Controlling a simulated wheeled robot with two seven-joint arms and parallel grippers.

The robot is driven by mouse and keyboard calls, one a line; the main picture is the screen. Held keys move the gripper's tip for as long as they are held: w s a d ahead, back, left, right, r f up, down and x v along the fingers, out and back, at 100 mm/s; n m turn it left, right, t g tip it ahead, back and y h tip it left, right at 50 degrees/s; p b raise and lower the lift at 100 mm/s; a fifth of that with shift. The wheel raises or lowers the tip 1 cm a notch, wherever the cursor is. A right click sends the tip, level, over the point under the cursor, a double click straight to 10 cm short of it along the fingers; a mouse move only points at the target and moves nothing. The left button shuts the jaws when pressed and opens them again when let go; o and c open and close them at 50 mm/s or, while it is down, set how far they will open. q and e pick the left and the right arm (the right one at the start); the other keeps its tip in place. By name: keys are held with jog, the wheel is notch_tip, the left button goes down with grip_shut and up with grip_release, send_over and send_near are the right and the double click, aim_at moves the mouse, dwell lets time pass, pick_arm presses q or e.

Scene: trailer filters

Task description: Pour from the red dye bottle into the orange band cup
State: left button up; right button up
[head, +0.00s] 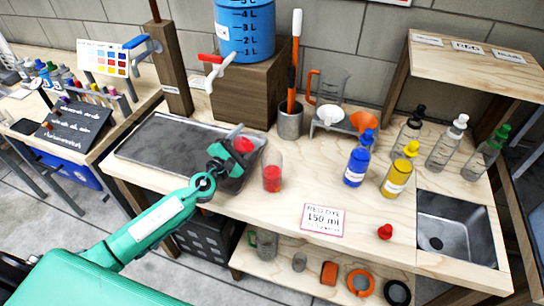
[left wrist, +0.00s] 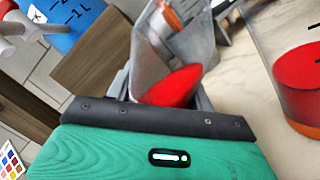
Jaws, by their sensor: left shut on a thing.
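My left gripper (head: 232,150) is shut on the clear red dye bottle (head: 244,144), above the right end of the grey tray. In the left wrist view the bottle (left wrist: 172,60) is clear, tilted, with red liquid pooled low near the fingers. The orange band cup (head: 272,172) stands upright on the bench just right of the bottle and holds red liquid. In the left wrist view the cup (left wrist: 300,90) is at the right edge, apart from the bottle, with an orange band low down. No falling stream is visible. My right gripper is out of view.
A red cap (head: 385,232) and a 150 ml sign (head: 323,219) lie on the bench. A blue bottle (head: 357,165), yellow bottle (head: 398,176) and clear bottles stand right, near a sink (head: 450,240). A grey holder (head: 290,122) with an orange-handled tool stands behind.

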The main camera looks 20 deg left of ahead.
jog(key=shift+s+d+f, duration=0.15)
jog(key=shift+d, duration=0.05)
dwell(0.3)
pick_arm(q)
jog(key=shift+a+r+m, duration=0.1)
jog(key=shift+a+m, duration=0.05)
jog(key=shift+m, duration=0.25)
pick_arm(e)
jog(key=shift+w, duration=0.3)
pick_arm(q)
jog(key=shift+r, duration=0.15)
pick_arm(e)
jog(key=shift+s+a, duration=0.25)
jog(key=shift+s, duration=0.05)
pick_arm(q)
jog(key=shift+w+a+r+m, duration=0.1)
jog(key=shift+r+m, duration=0.05)
jog(key=shift+m, duration=0.25)
jog(key=shift+a+r, duration=0.1)
jog(key=shift+r, duration=0.1)
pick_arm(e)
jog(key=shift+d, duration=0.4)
pick_arm(q)
jog(key=shift+r+m, duration=0.1)
jog(key=shift+m, duration=0.2)
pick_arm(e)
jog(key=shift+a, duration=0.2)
